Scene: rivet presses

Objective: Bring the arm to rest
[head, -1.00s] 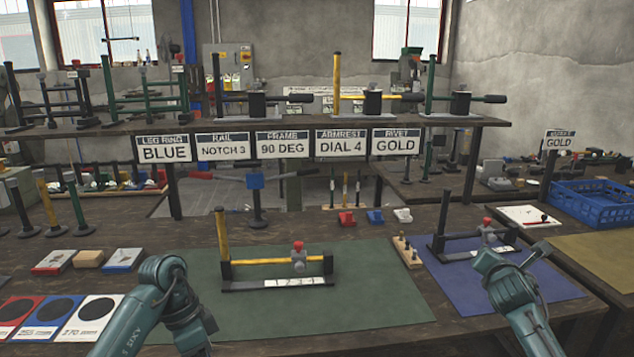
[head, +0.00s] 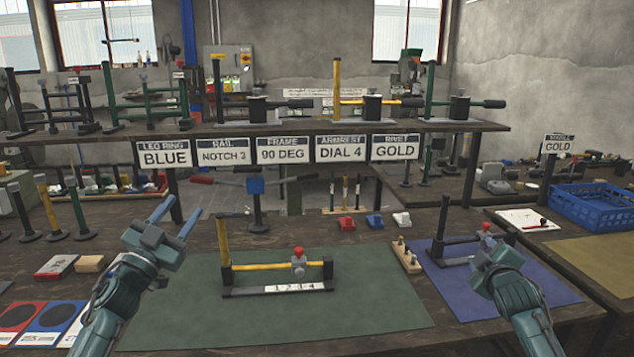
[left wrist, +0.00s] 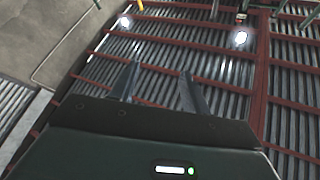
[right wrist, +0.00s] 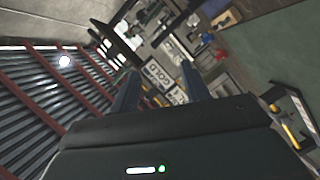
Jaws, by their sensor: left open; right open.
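My left gripper (head: 184,205) is raised over the left part of the bench, its two fingers apart and pointing up. In the left wrist view its fingers (left wrist: 159,70) are spread and empty against the roof. My right gripper (head: 487,240) is raised in front of the blue mat (head: 462,303); its fingers are hard to make out in the head view. In the right wrist view its fingers (right wrist: 160,72) are apart with nothing between them. Neither gripper touches anything that I can see.
A frame with a yellow bar (head: 262,266) stands on the green mat (head: 200,320) between my arms. A dark frame (head: 438,250) stands on the blue mat, partly behind my right gripper. A shelf with signs (head: 283,149) crosses behind. A blue crate (head: 598,208) sits right.

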